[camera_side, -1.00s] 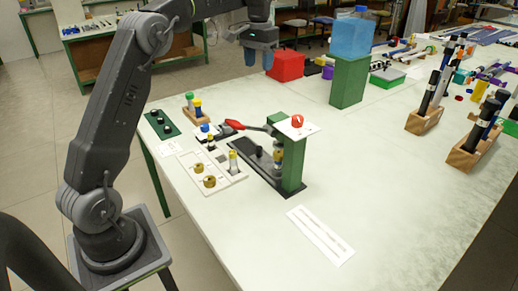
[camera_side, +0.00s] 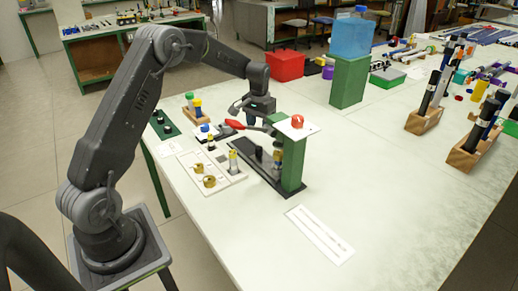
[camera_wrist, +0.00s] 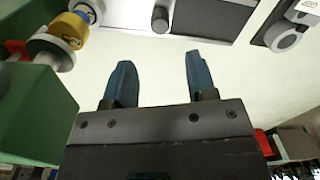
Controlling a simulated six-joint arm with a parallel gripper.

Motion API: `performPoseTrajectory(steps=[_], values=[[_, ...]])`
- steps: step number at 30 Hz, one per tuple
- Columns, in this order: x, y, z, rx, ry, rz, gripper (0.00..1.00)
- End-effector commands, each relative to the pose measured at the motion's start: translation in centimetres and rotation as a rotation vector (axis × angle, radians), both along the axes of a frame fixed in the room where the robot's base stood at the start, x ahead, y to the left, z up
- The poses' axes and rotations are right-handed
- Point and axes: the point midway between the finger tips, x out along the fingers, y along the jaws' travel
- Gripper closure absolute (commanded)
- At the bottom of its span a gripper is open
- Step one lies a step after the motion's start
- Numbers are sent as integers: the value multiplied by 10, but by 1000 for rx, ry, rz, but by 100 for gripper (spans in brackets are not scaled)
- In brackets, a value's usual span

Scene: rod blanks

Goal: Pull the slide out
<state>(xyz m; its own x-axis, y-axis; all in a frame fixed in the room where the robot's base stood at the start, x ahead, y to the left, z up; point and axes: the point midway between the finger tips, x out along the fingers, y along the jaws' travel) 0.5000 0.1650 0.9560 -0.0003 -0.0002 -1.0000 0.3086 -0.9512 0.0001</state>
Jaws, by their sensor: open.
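A fixture with a green upright (camera_side: 294,165) stands on a dark base plate (camera_side: 247,163). A short dark knob (camera_side: 259,153) stands on the base, apparently on the slide.
A white tray (camera_side: 222,177) with brass rings and a yellow-topped post lies in front at left. A slotted white strip (camera_side: 320,234) lies right. The table between the fixture and the wooden racks (camera_side: 424,121) is mostly clear.

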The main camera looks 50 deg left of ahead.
Motion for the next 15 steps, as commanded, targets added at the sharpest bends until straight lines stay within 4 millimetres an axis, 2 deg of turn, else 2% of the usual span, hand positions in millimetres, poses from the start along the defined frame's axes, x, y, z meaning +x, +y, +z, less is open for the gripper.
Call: performPoseTrajectory(steps=[3,9,15], values=[[-1,0,-27,-2,5,0,48],[0,0,-66,-1,3,0,48],[0,0,-91,0,1,0,48]])
